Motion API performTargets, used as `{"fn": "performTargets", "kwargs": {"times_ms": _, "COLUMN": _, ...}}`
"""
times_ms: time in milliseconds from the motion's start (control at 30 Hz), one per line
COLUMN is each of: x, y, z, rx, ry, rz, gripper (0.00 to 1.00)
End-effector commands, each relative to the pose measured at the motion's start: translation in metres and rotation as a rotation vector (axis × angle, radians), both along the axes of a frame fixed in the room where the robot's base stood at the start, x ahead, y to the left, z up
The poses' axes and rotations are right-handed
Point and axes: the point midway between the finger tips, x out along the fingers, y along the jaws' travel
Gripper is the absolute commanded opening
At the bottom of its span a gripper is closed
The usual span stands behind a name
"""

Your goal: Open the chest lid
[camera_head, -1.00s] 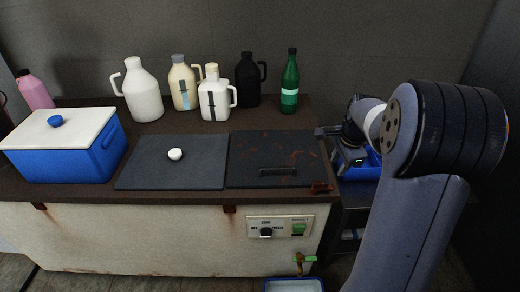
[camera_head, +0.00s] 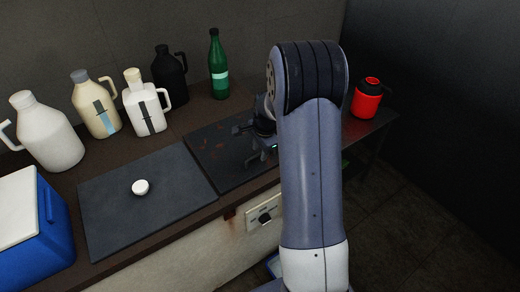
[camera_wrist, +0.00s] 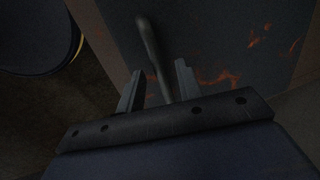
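The chest (camera_head: 175,255) has two dark flat lids, both lying shut. The left lid (camera_head: 120,215) has a white round knob (camera_head: 140,187). The right lid (camera_head: 222,172) has rust-red patches and also shows in the wrist view (camera_wrist: 225,40). My gripper (camera_head: 243,142) is low over the right lid. In the wrist view my gripper (camera_wrist: 158,85) is open, with the lid's bar handle (camera_wrist: 150,45) running between its two fingers. A gap shows between handle and fingers. In the head view the handle is hidden by my gripper and arm.
Several jugs, including a white one (camera_head: 48,135) and a black one (camera_head: 168,75), and a green bottle (camera_head: 218,70) stand along the chest's back edge. A blue cooler (camera_head: 52,225) sits at left. A red container (camera_head: 367,98) stands on a side surface at right.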

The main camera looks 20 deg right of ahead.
Motion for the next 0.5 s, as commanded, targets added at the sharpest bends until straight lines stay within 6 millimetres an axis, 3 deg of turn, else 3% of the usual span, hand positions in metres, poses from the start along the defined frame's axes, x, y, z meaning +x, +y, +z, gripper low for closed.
{"fn": "performTargets", "kwargs": {"times_ms": 267, "x": 0.0003, "y": 0.0001, "z": -0.0010, "rx": 0.000, "ry": 0.000, "rz": 0.000, "gripper": 0.33}}
{"fn": "performTargets", "kwargs": {"times_ms": 500, "x": 0.0002, "y": 0.0000, "z": -0.0008, "rx": 0.000, "ry": 0.000, "rz": 0.000, "gripper": 0.14}}
